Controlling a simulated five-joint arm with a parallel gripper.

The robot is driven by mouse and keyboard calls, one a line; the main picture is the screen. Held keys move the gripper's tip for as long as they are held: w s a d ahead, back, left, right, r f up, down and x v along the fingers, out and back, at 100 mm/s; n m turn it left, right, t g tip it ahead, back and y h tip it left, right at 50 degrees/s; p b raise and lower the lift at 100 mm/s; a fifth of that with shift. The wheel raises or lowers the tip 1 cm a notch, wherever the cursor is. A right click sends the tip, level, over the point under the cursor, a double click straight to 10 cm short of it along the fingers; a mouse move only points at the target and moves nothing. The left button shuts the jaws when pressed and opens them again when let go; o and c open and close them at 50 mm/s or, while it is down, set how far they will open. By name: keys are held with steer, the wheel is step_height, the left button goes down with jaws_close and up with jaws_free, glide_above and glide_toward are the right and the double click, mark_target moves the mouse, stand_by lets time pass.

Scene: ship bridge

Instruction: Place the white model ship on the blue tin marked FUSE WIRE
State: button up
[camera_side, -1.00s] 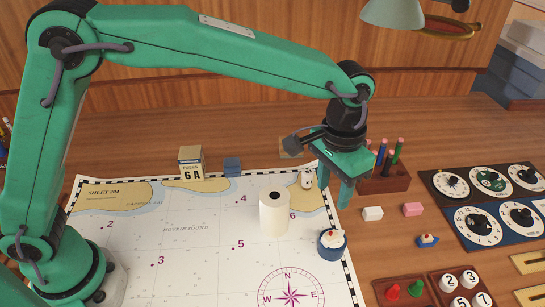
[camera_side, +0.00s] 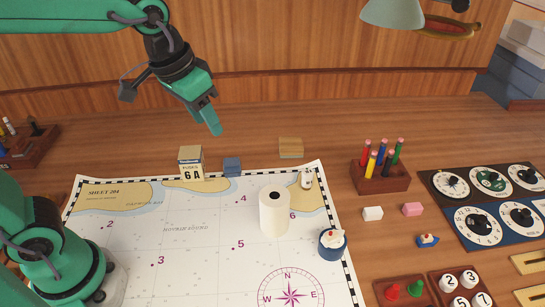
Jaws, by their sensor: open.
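A small white model ship (camera_side: 333,236) with a red-orange detail sits on top of the round blue tin (camera_side: 332,250), at the right edge of the chart. It rests within the tin's top, and the tin stands upright. Any lettering on the tin is too small to read. My gripper (camera_side: 212,122) is open and empty, raised high at the upper left of centre, well away from the ship and tin.
A white roll (camera_side: 274,213) stands on the chart (camera_side: 190,255) left of the tin. A fuse box (camera_side: 190,164), blue block (camera_side: 232,167) and wooden block (camera_side: 291,148) lie behind. A pencil rack (camera_side: 380,178), pink block (camera_side: 412,209) and blue toy boat (camera_side: 428,240) are at right.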

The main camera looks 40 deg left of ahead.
steer(key=s+a+f+n+t, duration=0.1)
steer(key=s+a+f+t, duration=0.1)
steer(key=s+a, duration=0.6)
steer(key=shift+s+f+n+y, duration=0.3)
steer(key=shift+s+f+y, duration=0.1)
steer(key=shift+s, duration=0.4)
